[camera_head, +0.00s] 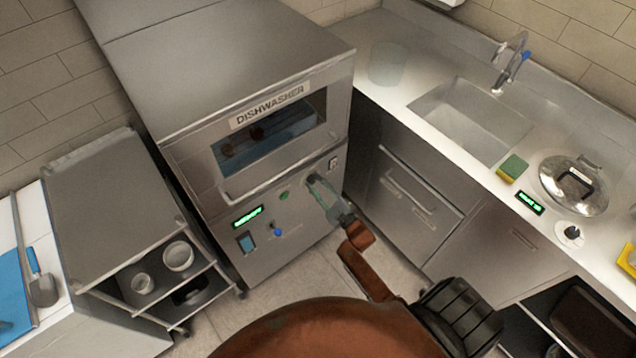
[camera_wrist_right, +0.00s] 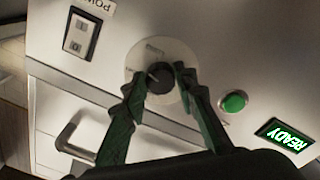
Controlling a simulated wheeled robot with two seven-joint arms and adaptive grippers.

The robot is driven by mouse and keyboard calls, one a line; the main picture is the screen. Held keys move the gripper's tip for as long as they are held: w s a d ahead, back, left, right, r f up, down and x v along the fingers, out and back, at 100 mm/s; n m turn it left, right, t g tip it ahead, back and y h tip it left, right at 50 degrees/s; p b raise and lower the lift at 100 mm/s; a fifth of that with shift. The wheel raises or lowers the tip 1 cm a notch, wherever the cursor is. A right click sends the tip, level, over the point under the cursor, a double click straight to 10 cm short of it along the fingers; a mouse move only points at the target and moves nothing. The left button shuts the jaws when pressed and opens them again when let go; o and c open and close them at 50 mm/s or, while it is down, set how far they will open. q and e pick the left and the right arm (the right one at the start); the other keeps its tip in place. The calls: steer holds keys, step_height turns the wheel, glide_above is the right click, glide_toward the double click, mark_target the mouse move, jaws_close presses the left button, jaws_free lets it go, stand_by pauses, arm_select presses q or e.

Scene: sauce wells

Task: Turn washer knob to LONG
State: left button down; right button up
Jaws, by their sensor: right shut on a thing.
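The dishwasher (camera_head: 250,120) is a steel machine with a labelled top and a lower control panel. Its black knob (camera_wrist_right: 160,77) sits on a pale round dial plate (camera_wrist_right: 146,58) in the right wrist view. The dial lettering is too small to read. My right gripper (camera_head: 317,184) reaches the panel from the lower right in the head view. In the right wrist view its green fingers (camera_wrist_right: 158,84) are on either side of the knob, shut on it. The fingertips partly hide the knob and dial. My left gripper is not in view.
Beside the knob are a green button (camera_wrist_right: 233,103), a green READY display (camera_wrist_right: 285,134) and a power switch (camera_wrist_right: 82,34). A cart (camera_head: 110,210) with bowls stands left. The sink counter (camera_head: 400,85) stands right, with drawers (camera_head: 410,195) below.

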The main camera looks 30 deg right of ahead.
steer(key=m+p, duration=0.2)
steer(key=m, duration=0.2)
steer(key=shift+r+m+h, duration=0.1)
steer(key=shift+m+h, duration=0.3)
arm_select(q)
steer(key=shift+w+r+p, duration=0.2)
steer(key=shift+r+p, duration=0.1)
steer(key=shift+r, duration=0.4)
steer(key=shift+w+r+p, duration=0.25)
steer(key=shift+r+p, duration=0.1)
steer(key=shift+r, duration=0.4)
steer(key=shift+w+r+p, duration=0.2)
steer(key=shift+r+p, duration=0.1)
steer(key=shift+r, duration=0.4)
arm_select(e)
steer(key=shift+a+m, duration=0.1)
steer(key=shift+m, duration=1.4)
steer(key=o, duration=1.2)
steer(key=shift+c, duration=0.2)
steer(key=shift+s, duration=0.1)
steer(key=s, duration=1.2)
steer(key=shift+f, duration=0.35)
steer(key=shift+d+f, duration=0.1)
steer(key=shift+d, duration=0.1)
